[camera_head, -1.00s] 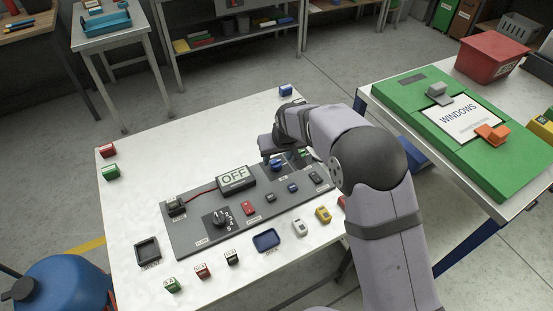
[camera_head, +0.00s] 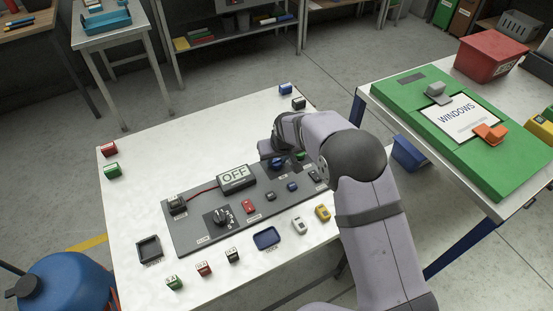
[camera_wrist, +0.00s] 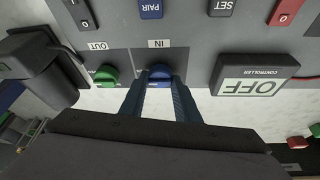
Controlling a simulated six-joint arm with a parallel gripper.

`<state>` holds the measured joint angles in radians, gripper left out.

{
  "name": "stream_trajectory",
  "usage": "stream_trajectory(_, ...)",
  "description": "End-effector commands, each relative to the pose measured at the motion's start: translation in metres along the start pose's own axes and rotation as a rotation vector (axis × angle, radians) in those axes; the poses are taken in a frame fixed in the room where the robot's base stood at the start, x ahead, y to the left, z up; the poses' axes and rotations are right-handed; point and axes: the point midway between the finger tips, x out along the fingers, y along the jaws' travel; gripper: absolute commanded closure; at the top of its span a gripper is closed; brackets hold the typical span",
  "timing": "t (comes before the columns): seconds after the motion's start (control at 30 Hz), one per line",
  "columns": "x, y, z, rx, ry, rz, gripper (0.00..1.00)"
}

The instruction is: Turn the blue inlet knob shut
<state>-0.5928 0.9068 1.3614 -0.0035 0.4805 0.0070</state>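The blue inlet knob (camera_wrist: 159,73) sits beside the IN label on the grey panel in the wrist view. In the head view the blue knob (camera_head: 278,164) shows just below my wrist. My gripper (camera_wrist: 159,82) has its two fingers apart, with the fingertips on either side of the blue knob. I cannot tell whether the fingers touch it. The green knob (camera_wrist: 107,76) beside the OUT label is next to it, left of my fingers. The grey panel (camera_head: 190,237) lies on the white table.
The controller box (camera_head: 236,178) reads OFF and stands close to the right of my fingers in the wrist view. A black dial (camera_head: 219,216) and small switches are on the panel. Loose coloured blocks and a blue tray (camera_head: 266,238) lie along the front.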

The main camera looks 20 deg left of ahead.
Motion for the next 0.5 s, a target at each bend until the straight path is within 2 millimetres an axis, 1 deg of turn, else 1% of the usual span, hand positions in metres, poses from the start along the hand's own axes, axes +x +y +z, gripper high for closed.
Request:
stream_trajectory(0.27,0.0002,0.0003,0.0001,-0.015,0.000,-0.007,0.93)
stream_trajectory(0.5,0.0013,0.0011,-0.0001,-0.095,0.002,-0.040,0.93)
